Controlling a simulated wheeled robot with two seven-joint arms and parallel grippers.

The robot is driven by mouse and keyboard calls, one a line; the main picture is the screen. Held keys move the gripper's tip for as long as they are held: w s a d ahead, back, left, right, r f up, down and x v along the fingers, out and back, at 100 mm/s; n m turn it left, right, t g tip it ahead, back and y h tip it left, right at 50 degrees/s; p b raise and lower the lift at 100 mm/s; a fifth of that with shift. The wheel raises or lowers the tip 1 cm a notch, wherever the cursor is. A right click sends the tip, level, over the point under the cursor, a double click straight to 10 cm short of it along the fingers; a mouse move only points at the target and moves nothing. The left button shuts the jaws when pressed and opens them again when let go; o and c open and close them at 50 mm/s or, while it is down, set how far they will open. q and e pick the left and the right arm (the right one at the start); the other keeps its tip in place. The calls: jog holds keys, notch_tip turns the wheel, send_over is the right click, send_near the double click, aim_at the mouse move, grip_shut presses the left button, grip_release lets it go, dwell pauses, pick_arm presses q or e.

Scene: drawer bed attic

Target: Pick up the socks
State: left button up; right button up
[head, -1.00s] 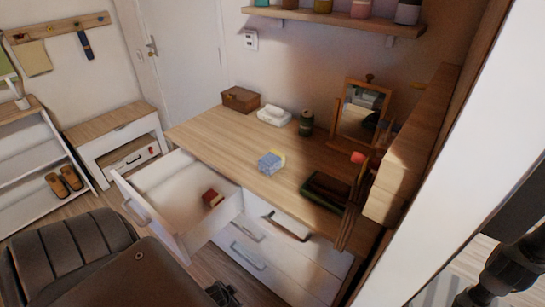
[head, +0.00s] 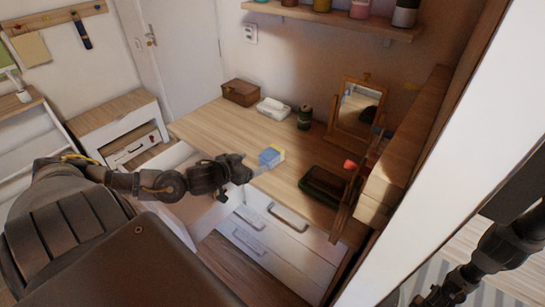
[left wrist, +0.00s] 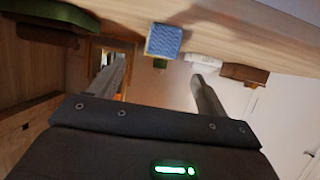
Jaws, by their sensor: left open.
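The socks (head: 270,157), a small folded bundle in blue with a yellow side, lie on the wooden dresser top (head: 215,133) near its front edge. In the left wrist view the blue bundle (left wrist: 163,40) shows beyond and between my fingers, not touching them. My left gripper (head: 257,172) is open and empty, just in front of and left of the socks at the dresser's front edge. My right arm shows at the lower right; its jaws cannot be made out.
An open drawer (head: 172,160) sticks out under my left arm, which hides much of it. A brown box (head: 240,92), white tissue pack (head: 273,108), dark green jar (head: 305,118), mirror (head: 357,107) and dark green tray (head: 324,184) stand on the dresser. A white panel (head: 440,130) rises at the right.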

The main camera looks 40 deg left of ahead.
aim_at(269, 153)
pick_arm(q)
jog(key=shift+w+a+r, duration=0.25)
jog(key=shift+r, duration=0.15)
jog(key=shift+w, duration=0.2)
jog(key=x, duration=0.5)
jog(key=shift+w+f+p, duration=0.1)
jog(key=shift+p, duration=0.2)
jog(key=shift+w, duration=0.1)
jog(key=x, duration=0.1)
jog(key=p+x, duration=0.1)
jog(key=x, duration=0.2)
jog(key=shift+w+d+p, duration=0.25)
jog(key=shift+w+p, duration=0.05)
jog(key=shift+w, duration=0.25)
jog(key=shift+s, duration=0.1)
jog(key=shift+c, duration=0.2)
